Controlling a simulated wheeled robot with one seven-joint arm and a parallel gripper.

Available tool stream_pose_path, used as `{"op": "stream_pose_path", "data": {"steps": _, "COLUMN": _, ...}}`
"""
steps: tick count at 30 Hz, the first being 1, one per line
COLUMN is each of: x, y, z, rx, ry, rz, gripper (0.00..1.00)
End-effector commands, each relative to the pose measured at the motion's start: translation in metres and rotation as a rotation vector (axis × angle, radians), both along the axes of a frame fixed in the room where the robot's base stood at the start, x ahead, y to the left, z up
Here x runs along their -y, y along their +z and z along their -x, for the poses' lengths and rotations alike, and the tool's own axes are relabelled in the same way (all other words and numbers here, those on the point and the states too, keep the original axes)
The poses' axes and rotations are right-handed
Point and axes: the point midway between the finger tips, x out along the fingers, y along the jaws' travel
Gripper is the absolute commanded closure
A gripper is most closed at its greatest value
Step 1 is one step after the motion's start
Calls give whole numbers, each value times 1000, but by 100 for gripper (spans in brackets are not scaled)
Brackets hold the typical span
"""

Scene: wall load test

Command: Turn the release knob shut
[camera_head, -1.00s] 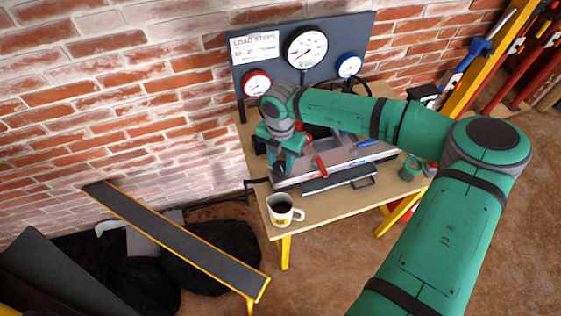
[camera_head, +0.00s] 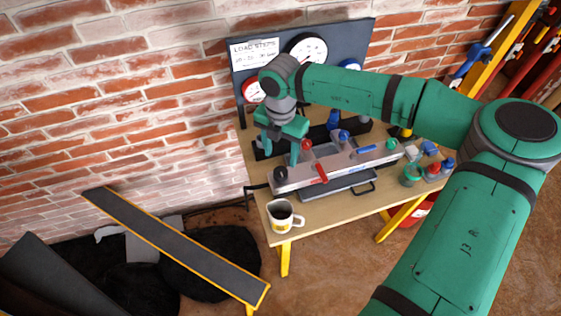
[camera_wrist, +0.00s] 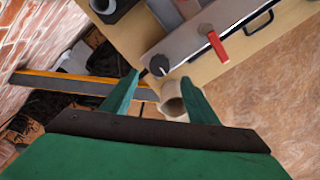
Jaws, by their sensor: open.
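The black release knob (camera_head: 280,173) sits at the left end of the grey pump body (camera_head: 345,160) on the bench. In the wrist view the knob (camera_wrist: 159,65) shows a light mark on its top, beyond my fingertips. My gripper (camera_head: 281,152) is open and empty, raised above and behind the knob, apart from it. In the wrist view my two fingers (camera_wrist: 160,85) are spread wide with nothing held. How far the knob is turned I cannot tell. A red lever (camera_head: 320,170) lies across the pump body.
A white mug (camera_head: 281,216) stands at the bench's front left corner. Green, red and blue items, including a green cup (camera_head: 411,174), stand at the right end. A gauge board (camera_head: 273,28) rises behind. A sloped grey plank (camera_head: 180,245) stands left of the bench.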

Motion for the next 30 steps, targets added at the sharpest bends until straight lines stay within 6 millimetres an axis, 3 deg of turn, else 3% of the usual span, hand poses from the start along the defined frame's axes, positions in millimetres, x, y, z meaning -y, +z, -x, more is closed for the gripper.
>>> {"op": "stream_pose_path", "data": {"steps": 7, "x": 0, "y": 26, "z": 0, "rx": 0, "ry": 0, "rz": 0, "gripper": 46}}
{"op": "stream_pose_path", "data": {"steps": 24, "x": 0, "y": 28, "z": 0, "rx": -2, "ry": 0, "rz": -1, "gripper": 46}}
{"op": "stream_pose_path", "data": {"steps": 28, "x": -18, "y": 24, "z": 5, "rx": -14, "ry": 26, "rz": -42, "gripper": 46}}
{"op": "stream_pose_path", "data": {"steps": 30, "x": -42, "y": 20, "z": 13, "rx": -31, "ry": 62, "rz": -105, "gripper": 46}}
